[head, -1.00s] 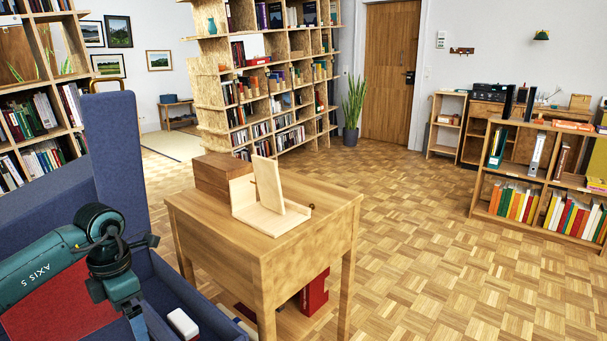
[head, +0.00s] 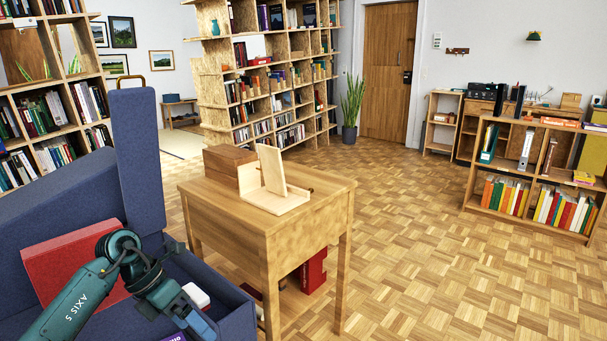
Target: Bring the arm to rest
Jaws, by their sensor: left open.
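My left arm comes in from the lower left over a blue armchair (head: 228,318). Its teal forearm rises to a dark joint and then bends down to the right. My left gripper (head: 203,328) is at the bottom edge, low over the chair, with its jaws open and partly cut off by the frame. I see nothing held in it. My right gripper is not in view.
A red block-like object (head: 70,264) lies on the chair behind my arm. A white object (head: 196,296) is close to the gripper. A wooden side table (head: 310,205) with a light wooden stand (head: 272,180) is to the right. Parquet floor (head: 420,250) beyond is clear.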

